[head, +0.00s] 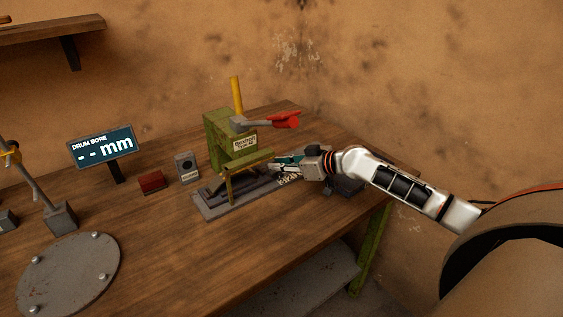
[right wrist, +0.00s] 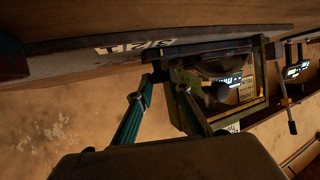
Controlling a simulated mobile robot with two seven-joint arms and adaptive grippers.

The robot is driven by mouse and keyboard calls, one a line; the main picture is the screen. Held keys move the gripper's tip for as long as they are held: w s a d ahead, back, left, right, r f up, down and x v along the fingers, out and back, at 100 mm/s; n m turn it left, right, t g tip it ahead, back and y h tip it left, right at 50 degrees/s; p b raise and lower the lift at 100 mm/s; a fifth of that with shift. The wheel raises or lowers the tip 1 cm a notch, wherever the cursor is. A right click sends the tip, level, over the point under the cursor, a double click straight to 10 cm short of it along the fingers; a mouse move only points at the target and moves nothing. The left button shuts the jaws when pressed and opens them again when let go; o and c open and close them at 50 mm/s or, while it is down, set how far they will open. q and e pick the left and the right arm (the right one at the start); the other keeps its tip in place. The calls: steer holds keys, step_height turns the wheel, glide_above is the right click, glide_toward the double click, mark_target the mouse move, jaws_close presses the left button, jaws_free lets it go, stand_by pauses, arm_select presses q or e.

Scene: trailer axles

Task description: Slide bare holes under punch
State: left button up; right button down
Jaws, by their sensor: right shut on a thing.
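The green punch press (head: 222,135) stands on the workbench with a yellow post on top and a red-handled lever (head: 286,120). My right gripper (head: 283,165) is at the press's right side, close to its throat. The lettering also shows below the gripper in the head view. The strip's holes and its end under the punch are hidden or too dark to make out. My left gripper is not in view.
A grey base plate (head: 213,209) lies under the press. A dark red block (head: 151,182), a grey box (head: 187,167) and a "DRUM BORE" display (head: 103,147) stand to the left. A round metal plate (head: 70,272) lies at the front left. The front middle of the bench is clear.

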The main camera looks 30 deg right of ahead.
steer(key=shift+s+a, duration=0.1)
steer(key=shift+a, duration=0.2)
steer(key=c, duration=1.9)
jaws_free()
steer(key=shift+f, duration=0.1)
